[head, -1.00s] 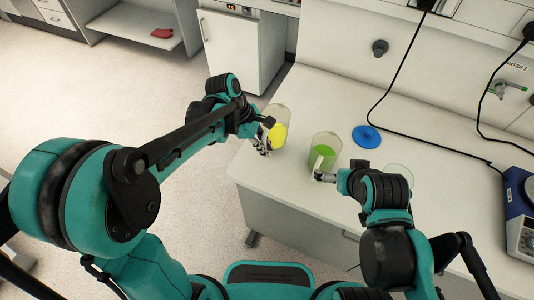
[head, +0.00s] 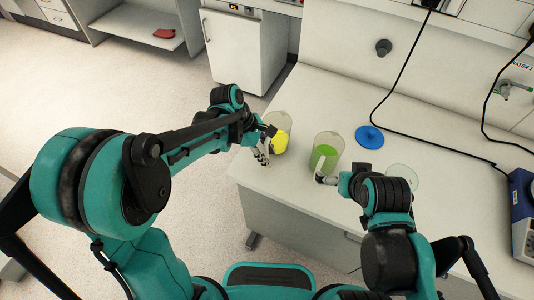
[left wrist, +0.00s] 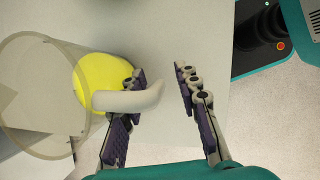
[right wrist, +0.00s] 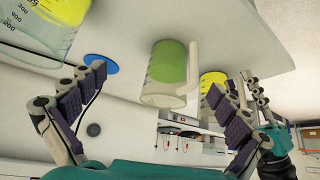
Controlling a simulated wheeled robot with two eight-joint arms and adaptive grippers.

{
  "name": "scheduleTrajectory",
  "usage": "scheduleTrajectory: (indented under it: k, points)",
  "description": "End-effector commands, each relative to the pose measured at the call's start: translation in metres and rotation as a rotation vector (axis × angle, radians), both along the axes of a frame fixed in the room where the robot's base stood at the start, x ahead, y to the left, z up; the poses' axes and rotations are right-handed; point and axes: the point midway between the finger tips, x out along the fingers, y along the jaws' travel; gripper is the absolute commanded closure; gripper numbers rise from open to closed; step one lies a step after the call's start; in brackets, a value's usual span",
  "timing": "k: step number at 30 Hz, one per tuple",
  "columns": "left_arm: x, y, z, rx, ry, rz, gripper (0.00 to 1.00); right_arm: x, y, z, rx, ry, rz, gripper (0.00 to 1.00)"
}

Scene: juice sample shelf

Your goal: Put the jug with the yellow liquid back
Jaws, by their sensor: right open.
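The clear jug with yellow liquid (head: 278,141) stands near the bench's left end in the head view. In the left wrist view the jug (left wrist: 38,105) is at the left, its pale handle (left wrist: 128,99) reaching toward the space between my fingers. My left gripper (head: 263,156) is beside the jug; its fingers (left wrist: 160,78) are apart in the left wrist view, with no grip on the handle. The jug also shows in the right wrist view (right wrist: 211,82). My right gripper (right wrist: 160,88) is open. In the head view, my right arm hides part of that gripper.
A jug with green liquid (head: 325,152) stands right of the yellow one, close to my right gripper. A blue disc (head: 369,137) lies behind it on the bench (head: 330,100). A clear glass vessel (head: 402,177) and a blue device (head: 523,215) are farther right. Black cables cross the back.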

Motion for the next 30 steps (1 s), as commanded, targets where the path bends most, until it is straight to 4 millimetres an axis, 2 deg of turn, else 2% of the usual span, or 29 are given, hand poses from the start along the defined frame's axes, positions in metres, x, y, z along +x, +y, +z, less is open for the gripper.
scheduleTrajectory:
  k: [4,7,15,21,30]
  points:
    - [0.000,0.000,0.004,0.000,0.000,0.000,0.68,0.000,0.000,0.004,0.000,0.000,0.000,0.00]
    - [0.000,0.005,0.016,0.000,-0.001,0.001,0.68,0.000,0.000,0.008,0.000,0.000,0.000,0.00]
    - [0.002,0.028,0.071,0.000,0.000,0.002,0.68,0.000,0.000,0.026,0.000,0.000,0.000,0.00]
    - [0.003,0.042,0.102,0.000,0.000,0.001,0.68,0.000,0.000,0.034,0.000,0.000,0.000,0.00]
    - [0.000,0.049,0.115,0.006,-0.019,-0.017,0.68,0.000,0.000,0.036,0.000,0.000,0.000,0.00]
